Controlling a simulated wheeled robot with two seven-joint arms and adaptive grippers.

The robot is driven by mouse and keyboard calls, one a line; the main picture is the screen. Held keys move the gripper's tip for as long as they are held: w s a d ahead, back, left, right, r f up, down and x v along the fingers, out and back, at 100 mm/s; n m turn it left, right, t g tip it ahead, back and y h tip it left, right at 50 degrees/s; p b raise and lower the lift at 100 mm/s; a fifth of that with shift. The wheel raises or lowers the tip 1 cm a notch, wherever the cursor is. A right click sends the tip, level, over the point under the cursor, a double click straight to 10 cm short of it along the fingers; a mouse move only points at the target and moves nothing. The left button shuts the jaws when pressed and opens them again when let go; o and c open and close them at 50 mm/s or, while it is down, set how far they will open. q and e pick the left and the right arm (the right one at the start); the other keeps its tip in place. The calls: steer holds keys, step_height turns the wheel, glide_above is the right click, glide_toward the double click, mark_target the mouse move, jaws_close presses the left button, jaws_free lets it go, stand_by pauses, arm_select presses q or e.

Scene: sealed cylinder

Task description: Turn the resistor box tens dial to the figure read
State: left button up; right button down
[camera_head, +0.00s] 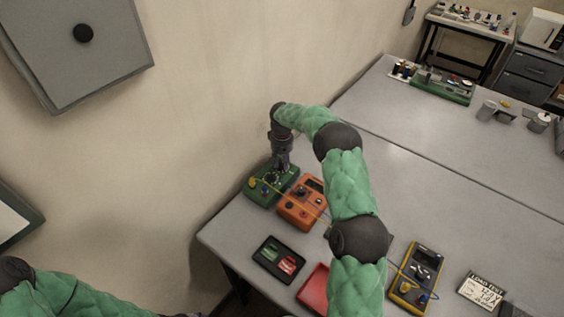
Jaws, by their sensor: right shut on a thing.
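A green box (257,196) with knobs on top, which looks like the resistor box, stands near the wall at the table's left end. My right gripper (275,175) points straight down over it and is shut on a dial on its top. The gripper hides most of that dial, and its figures are too small to read. A LOAD TEST card (484,292) with handwritten figures lies at the lower right; I cannot read the figures surely. My left arm shows at the lower left, but its gripper is out of view.
An orange instrument (300,213) stands right beside the green box, with a yellow lead across it. A black tray (264,259), a red object (314,290) and a yellow multimeter (418,275) lie nearer the front.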

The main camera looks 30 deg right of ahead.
mark_target(282, 163)
steer(key=shift+w+r, duration=0.1)
steer(key=c, duration=1)
jaws_free()
step_height(282, 163, up, 12)
steer(key=shift+f, duration=0.1)
